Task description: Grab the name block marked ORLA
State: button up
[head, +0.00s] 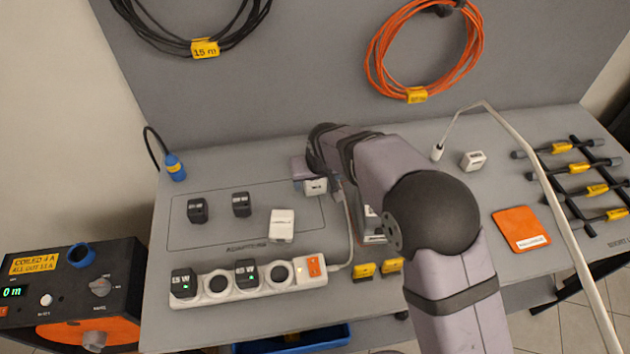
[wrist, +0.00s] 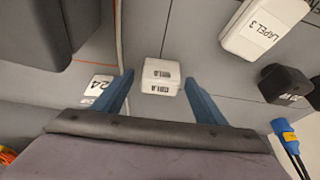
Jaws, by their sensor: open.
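A small white name block (wrist: 161,76) lies between my gripper's fingers in the wrist view. Its dark lettering is small and blurred; it looks like ORLA. In the head view, a white block (head: 316,187) shows at the end of my arm, on the bench's outlined area. My gripper (wrist: 157,79) is open, with one blue finger on each side of the block. I cannot tell whether either finger touches it. In the head view, my arm hides most of the gripper. Another small white block (head: 472,161) stands at the right of the bench; its label is unreadable.
A white LAPEL 3 adapter (wrist: 252,30) and black adapters (head: 241,204) stand nearby. A power strip (head: 248,282) lies along the front, its cable passing beside the gripper. A card marked 24 (wrist: 98,86) lies left in the wrist view. An orange pad (head: 521,229) is at right.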

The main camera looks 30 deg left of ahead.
jog(key=shift+x, duration=0.8)
jog(key=c, duration=1.1)
jog(key=shift+c, duration=0.2)
jog(key=shift+r, duration=0.1)
notch_tip(320, 180, up, 10)
jog(key=shift+f+b, duration=0.2)
jog(key=shift+b, duration=0.9)
jog(key=shift+r, duration=0.2)
